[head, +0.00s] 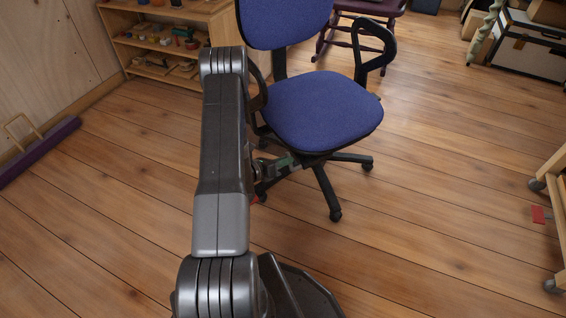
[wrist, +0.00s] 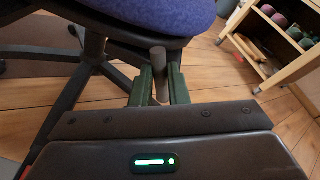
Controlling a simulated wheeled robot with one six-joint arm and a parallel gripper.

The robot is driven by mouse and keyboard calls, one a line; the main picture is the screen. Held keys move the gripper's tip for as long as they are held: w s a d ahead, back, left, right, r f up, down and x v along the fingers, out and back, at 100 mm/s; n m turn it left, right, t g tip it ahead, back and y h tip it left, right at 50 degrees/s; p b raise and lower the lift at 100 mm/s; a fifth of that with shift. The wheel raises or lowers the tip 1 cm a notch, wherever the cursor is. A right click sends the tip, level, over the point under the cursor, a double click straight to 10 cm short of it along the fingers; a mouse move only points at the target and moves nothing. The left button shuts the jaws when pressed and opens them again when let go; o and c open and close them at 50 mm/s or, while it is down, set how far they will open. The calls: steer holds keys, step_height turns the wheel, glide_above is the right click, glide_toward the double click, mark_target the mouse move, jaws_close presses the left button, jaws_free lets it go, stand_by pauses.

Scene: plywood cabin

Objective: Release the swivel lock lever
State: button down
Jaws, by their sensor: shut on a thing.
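A blue swivel chair (head: 322,108) with a black five-star base stands in front of me; its seat underside also shows in the wrist view (wrist: 85,38). The lock lever (wrist: 158,62), a short grey-brown rod, sticks out below the seat. My gripper (wrist: 160,75) has its two green fingers on either side of the lever and is shut on it. In the head view my gripper (head: 288,162) is under the seat's near left edge, partly hidden by my arm. The lever cannot be made out there.
A wheeled wooden cart (head: 552,200) stands at the right. A low shelf (head: 160,50) with small objects is at the back left. A purple bar with a handle (head: 40,150) lies by the left wall. A dark rocking chair (head: 362,22) is behind. The floor right of the chair is clear.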

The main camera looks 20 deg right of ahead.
stand_by(0.5)
steer(key=c, duration=1.7)
jaws_free()
steer(key=p+v, duration=0.3)
steer(key=v, duration=1)
steer(key=shift+a, duration=0.35)
steer(key=shift+r, duration=0.1)
steer(key=b+x, duration=0.3)
steer(key=x, duration=1)
steer(key=shift+d, duration=0.4)
steer(key=shift+a, duration=0.1)
